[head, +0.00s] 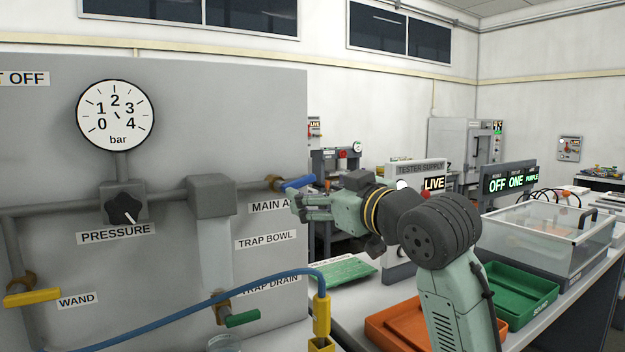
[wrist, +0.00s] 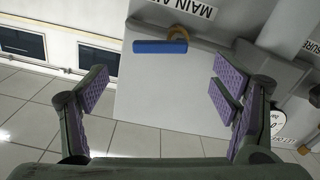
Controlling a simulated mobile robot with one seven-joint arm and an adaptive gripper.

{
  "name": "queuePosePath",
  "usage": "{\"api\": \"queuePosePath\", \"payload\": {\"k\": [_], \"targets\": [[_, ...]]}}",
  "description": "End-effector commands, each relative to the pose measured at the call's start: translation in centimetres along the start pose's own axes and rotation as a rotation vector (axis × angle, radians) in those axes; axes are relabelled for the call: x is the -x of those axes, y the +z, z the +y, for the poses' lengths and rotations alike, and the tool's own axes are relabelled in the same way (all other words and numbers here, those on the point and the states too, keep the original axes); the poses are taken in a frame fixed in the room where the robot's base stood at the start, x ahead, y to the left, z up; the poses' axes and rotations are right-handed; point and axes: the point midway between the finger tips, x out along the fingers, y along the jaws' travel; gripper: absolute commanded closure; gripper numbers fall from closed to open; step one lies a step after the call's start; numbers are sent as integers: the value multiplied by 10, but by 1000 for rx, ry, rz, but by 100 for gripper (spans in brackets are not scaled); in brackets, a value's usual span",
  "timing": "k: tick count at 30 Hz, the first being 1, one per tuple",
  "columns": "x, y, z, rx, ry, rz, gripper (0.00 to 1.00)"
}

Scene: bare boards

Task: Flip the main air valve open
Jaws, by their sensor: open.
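The main air valve has a blue lever (head: 298,183) on a brass fitting (head: 273,184) at the right end of the grey pipe, above the "MAIN A…" label (head: 270,206), which my gripper partly covers. My gripper (head: 296,207) is just below the lever in the head view. In the wrist view the blue lever (wrist: 160,47) lies crosswise at the top, ahead of the fingers. My gripper (wrist: 160,85) is open there, with its purple-padded fingers wide apart and nothing between them. I see no contact with the lever.
A pressure knob (head: 123,206) and gauge (head: 115,115) are on the panel (head: 50,130) at left. A yellow wand lever (head: 32,297), a green drain lever (head: 243,319) and a blue hose (head: 190,312) are lower. Orange and green trays (head: 515,290) sit on the bench.

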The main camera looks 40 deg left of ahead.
Motion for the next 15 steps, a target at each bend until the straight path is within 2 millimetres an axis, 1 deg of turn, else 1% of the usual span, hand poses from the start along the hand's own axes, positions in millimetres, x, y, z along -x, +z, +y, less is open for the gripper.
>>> {"api": "queuePosePath", "payload": {"k": [3, 9, 12, 15], "targets": [[-24, -3, 0, -4, -3, -2, 19], [-61, -3, 0, -3, -1, -1, 19], [-75, -2, 0, -2, 0, 0, 19], [-84, -2, 0, -1, 0, 2, 19]]}}
